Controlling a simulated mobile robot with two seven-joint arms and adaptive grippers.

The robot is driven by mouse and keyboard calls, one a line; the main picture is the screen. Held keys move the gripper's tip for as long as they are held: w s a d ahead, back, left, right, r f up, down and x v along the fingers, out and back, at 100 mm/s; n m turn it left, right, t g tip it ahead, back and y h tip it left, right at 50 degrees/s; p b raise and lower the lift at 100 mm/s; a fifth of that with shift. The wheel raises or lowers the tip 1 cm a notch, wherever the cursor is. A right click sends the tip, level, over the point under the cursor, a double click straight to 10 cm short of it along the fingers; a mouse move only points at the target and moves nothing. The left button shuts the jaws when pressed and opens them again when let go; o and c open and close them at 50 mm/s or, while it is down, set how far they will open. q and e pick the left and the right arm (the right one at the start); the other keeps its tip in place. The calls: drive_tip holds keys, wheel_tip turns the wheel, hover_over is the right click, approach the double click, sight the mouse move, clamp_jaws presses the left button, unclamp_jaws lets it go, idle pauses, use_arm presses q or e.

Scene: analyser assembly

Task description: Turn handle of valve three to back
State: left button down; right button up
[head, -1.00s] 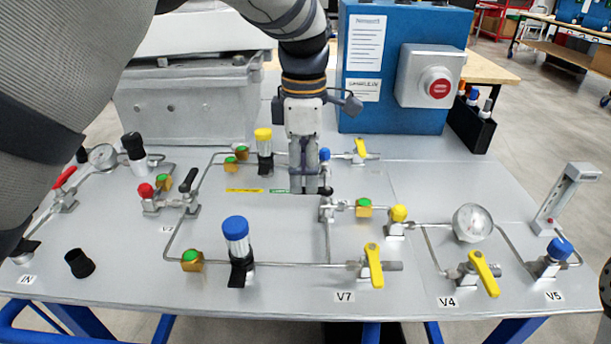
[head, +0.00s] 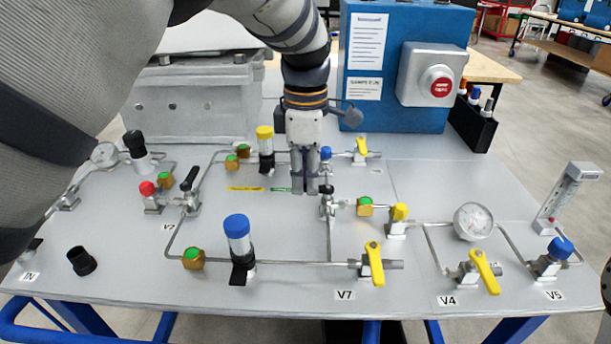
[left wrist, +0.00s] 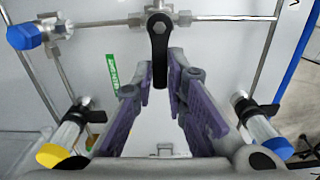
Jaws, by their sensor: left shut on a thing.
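The valve with the black handle, taken as valve three since I read no label by it, stands mid-panel. In the left wrist view its black lever handle (left wrist: 159,42) runs from the pivot on the steel fitting down between my finger pads. In the head view only the dark pivot end of the handle (head: 326,190) shows, just right of the fingers. My left gripper (head: 305,188) points down there and is shut on the handle's free end; it also shows in the left wrist view (left wrist: 159,80). My right gripper is not in view.
A blue-capped cylinder (head: 237,232) stands front left of the gripper and a yellow-capped one (head: 265,145) back left. A small blue-knobbed valve (head: 325,154) is just behind. Yellow-handled valve V7 (head: 374,265) is in front. A blue box (head: 390,70) stands at the back.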

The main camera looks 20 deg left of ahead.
use_arm(q)
drive_tip(key=m, duration=0.2)
drive_tip(key=w+m, duration=0.1)
drive_tip(key=shift+w+m, duration=0.2)
drive_tip(key=shift+m, duration=0.2)
drive_tip(key=m, duration=0.1)
drive_tip(key=w+m, duration=0.1)
drive_tip(key=shift+m, duration=0.3)
drive_tip(key=m, duration=0.2)
drive_tip(key=shift+w+d+f+m, duration=0.1)
drive_tip(key=shift+w+d+m, duration=0.15)
drive_tip(key=shift+w+m, duration=0.15)
drive_tip(key=m, duration=0.2)
drive_tip(key=w+d+m, duration=0.1)
drive_tip(key=m, duration=0.1)
drive_tip(key=shift+b, duration=0.4)
drive_tip(key=shift+w+d+m, duration=0.15)
drive_tip(key=shift+d+m, duration=0.2)
drive_tip(key=shift+m, duration=0.7)
drive_tip(key=shift+w+d+m, duration=0.15)
drive_tip(key=shift+d+m, duration=0.15)
drive_tip(key=shift+m, duration=0.75)
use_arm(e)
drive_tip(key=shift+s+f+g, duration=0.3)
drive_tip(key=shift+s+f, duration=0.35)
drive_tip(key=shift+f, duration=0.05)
use_arm(q)
drive_tip(key=c, duration=1.6)
unclamp_jaws()
